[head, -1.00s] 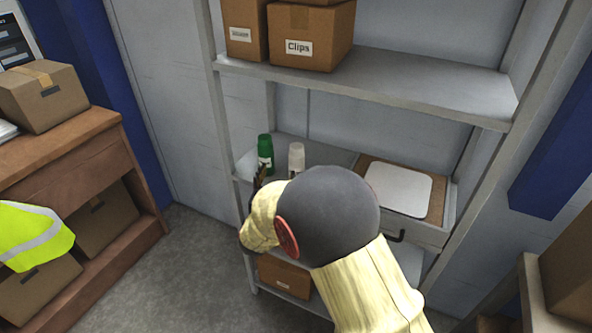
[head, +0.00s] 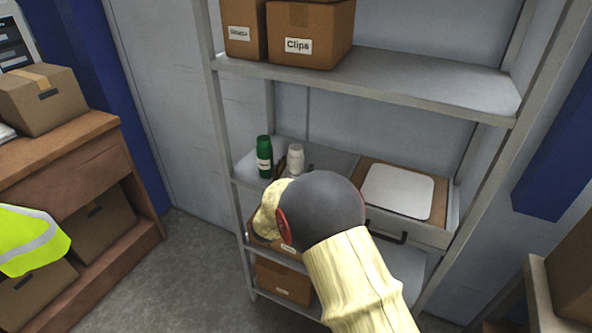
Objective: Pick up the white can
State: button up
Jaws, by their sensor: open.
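The white can (head: 296,158) stands upright on the middle shelf, to the right of a green can (head: 264,157) with a pale label. My arm fills the lower middle of the head view and covers the white can's lower part. My gripper (head: 281,169) is mostly hidden behind my wrist. Only a dark bit of a finger shows between the two cans, close to the white can. I cannot tell whether it touches the can. The gripper is open.
A drawer tray with a white square panel (head: 398,191) is right of the cans. Boxes, one labelled Clips (head: 318,32), stand on the shelf above (head: 400,85). Another box (head: 283,279) is below. A wooden cabinet (head: 75,190) stands at the left. Grey metal posts frame the shelf.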

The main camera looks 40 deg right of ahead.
jog(key=c, duration=0.4)
grip_shut()
dwell(0.6)
